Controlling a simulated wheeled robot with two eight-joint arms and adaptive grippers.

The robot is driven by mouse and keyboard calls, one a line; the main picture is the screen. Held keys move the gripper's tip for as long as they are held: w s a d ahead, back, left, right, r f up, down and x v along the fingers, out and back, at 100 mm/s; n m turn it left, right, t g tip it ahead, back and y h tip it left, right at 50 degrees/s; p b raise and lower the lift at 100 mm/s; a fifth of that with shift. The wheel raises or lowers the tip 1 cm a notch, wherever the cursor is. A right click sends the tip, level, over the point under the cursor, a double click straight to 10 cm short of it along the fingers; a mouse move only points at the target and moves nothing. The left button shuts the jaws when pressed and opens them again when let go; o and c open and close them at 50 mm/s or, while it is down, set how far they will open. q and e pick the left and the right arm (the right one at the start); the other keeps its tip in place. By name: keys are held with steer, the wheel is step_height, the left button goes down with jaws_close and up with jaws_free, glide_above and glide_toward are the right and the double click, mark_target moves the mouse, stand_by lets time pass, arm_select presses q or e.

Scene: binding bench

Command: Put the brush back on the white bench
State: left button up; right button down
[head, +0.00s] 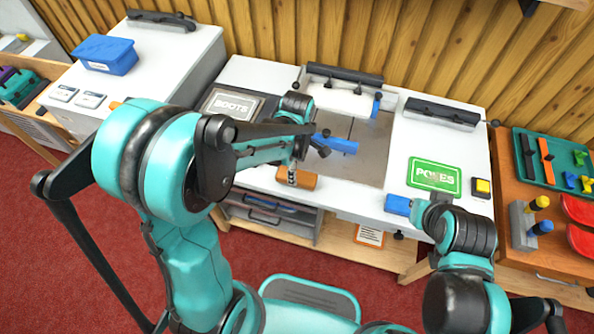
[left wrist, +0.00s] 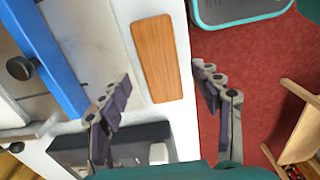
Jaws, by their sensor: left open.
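A plain orange-brown wooden block (head: 297,178), which may be the brush, lies at the front edge of the white bench (head: 263,72). Its bristles cannot be made out. In the left wrist view the wooden block (left wrist: 157,55) lies flat on the white top, close to the drop to the red floor. My left gripper (head: 300,160) is over the bench front, partly hidden by its own arm. In the left wrist view its fingers (left wrist: 160,92) are spread apart and empty, with the block beyond and between them. My right gripper (head: 412,208) is by a blue block (head: 397,204); its fingers are hidden.
A blue bar (head: 342,146) lies on the grey plate (head: 368,165) beside my left gripper. A dark BOOTS panel (head: 231,104) and a green POKES panel (head: 435,175) flank it. A wooden side table (head: 505,200) with trays stands right.

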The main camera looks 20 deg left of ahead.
arm_select(q)
step_height(320, 180, up, 7)
steer(key=p, duration=0.2)
steer(key=s+a+r+m+t, duration=0.4)
steer(key=s+r+m+t, duration=0.3)
steer(key=m, duration=1)
steer(key=s+r, duration=0.1)
steer(key=s, duration=0.2)
steer(key=shift+s+a+r+m, duration=0.2)
steer(key=shift+a+m, duration=0.1)
steer(key=shift+a, duration=0.1)
steer(key=shift+f, duration=0.1)
steer(key=shift+f, duration=0.1)
